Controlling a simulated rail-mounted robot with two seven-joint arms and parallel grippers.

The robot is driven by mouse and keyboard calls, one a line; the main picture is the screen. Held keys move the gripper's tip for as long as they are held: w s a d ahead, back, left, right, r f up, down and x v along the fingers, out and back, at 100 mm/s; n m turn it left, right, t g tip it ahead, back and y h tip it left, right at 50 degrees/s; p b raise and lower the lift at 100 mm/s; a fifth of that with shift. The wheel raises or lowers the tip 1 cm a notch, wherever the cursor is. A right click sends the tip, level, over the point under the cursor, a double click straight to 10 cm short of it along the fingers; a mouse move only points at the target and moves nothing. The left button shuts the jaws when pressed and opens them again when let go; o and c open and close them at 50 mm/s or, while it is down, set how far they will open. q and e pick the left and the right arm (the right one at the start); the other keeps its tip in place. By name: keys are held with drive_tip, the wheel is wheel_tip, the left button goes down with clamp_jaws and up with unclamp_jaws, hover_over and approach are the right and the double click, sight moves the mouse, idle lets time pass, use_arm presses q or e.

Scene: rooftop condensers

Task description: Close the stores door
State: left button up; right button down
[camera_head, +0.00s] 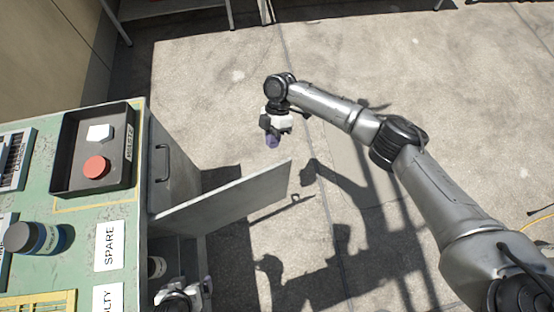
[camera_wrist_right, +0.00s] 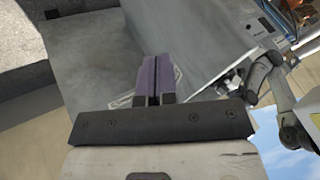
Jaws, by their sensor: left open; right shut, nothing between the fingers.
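The stores door (camera_head: 235,192) is a grey panel that stands open, sticking out from the cabinet front to the right in the head view. Below it the cabinet interior shows, dark, with a small jar (camera_head: 157,266) inside. My right gripper (camera_head: 272,142) is shut and empty, just beyond the door's far side, apart from it in the head view. Its purple fingers (camera_wrist_right: 153,80) show together in the right wrist view, before a grey panel; contact cannot be told. My left gripper (camera_head: 186,293) is at the bottom edge by the cabinet opening; its fingers are mostly hidden.
The green bench top (camera_head: 75,243) carries a dark tray (camera_head: 62,185) with a white and a red item, a dark jar (camera_head: 38,238) and labels. A closed front with a handle (camera_head: 163,163) lies beyond the door.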

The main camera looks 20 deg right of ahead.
drive_tip(key=s, duration=0.1)
drive_tip(key=s+f, duration=0.1)
drive_tip(key=s, duration=0.1)
drive_tip(key=s+f+b, duration=0.1)
drive_tip(key=s, duration=0.1)
drive_tip(key=shift+s+a+f, duration=0.2)
drive_tip(key=shift+a, duration=0.2)
drive_tip(key=shift+s, duration=0.1)
